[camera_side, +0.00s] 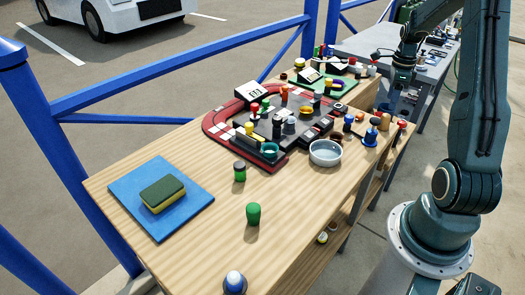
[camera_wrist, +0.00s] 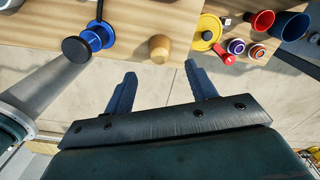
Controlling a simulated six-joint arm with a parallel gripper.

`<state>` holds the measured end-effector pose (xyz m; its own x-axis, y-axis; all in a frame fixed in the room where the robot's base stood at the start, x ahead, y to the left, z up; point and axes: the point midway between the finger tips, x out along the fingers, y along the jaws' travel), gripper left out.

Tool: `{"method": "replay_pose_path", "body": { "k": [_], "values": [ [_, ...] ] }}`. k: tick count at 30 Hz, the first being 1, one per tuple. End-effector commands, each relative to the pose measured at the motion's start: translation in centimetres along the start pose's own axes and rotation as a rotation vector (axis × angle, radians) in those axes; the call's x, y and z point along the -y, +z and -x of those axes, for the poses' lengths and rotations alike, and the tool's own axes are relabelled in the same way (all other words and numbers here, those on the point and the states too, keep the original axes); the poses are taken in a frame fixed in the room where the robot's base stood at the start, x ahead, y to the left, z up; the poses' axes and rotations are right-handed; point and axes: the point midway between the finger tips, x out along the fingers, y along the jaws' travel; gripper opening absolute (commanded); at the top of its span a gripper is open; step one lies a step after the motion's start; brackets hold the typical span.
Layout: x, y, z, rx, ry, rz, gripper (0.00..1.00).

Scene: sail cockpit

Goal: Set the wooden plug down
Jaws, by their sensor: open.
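The wooden plug (camera_wrist: 159,48) is a short tan cylinder near the table edge in the wrist view, with nothing gripping it. In the side view it is a small tan-brown piece (camera_side: 385,121) at the right end of the wooden table. My gripper (camera_wrist: 160,72) is open and empty. Its two fingers point toward the plug, one to each side of it in the picture, and their tips look apart from it. In the side view my gripper (camera_side: 388,106) is near the plug, small and dark, so the exact gap cannot be told.
A blue spool-like piece with a black knob (camera_wrist: 95,37) stands left of the plug. A yellow disc (camera_wrist: 208,32) with a red piece is to its right, near small cups. A metal bowl (camera_side: 325,152) and a crowded red-edged board (camera_side: 212,119) are nearby. The table front is clearer.

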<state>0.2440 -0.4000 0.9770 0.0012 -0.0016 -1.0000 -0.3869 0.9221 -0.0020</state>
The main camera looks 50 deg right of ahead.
Motion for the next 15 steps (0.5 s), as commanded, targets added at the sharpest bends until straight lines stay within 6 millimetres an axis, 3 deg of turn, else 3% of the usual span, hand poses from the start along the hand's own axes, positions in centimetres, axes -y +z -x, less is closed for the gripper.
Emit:
{"method": "replay_pose_path", "body": {
  "k": [7, 15],
  "values": [
    [0.0, 0.0, 3.4, 0.0, -0.002, 0.0, 0.56],
    [0.0, 0.0, 4.5, 0.0, 0.001, 0.0, 0.56]
  ]
}}
